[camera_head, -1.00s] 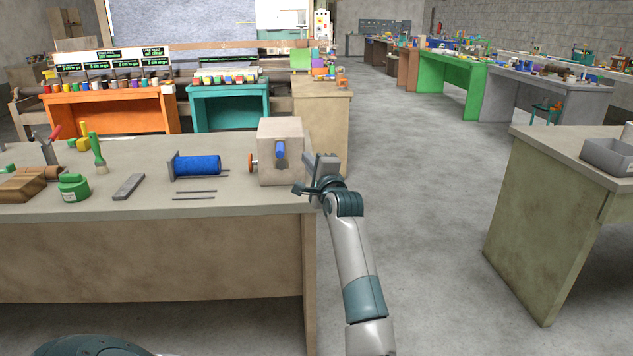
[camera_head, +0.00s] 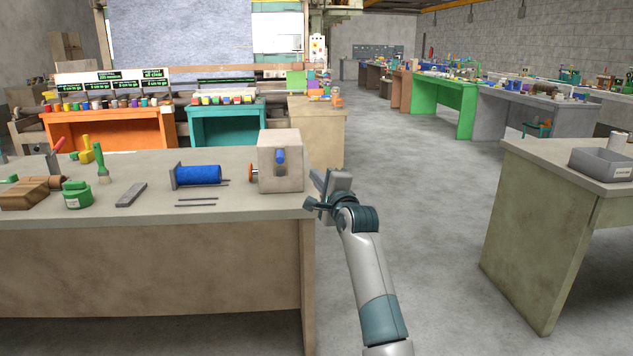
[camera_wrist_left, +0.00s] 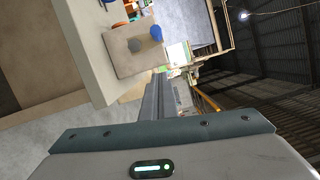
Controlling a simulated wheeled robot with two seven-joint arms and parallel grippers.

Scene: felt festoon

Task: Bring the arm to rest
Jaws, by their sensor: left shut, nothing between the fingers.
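My left gripper (camera_head: 318,194) is shut and empty in the head view, just off the right end of the near workbench (camera_head: 240,207). My left arm reaches up to it from the bottom of the picture. In the left wrist view the shut fingers (camera_wrist_left: 155,98) point away from the camera, with the beige box and bench end beyond them to the left. My right gripper is not in view.
On the bench are a beige box (camera_head: 283,165) with a blue knob, a blue spool (camera_head: 198,175), a green pot (camera_head: 77,195) and a grey block (camera_head: 130,195). Open floor lies between.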

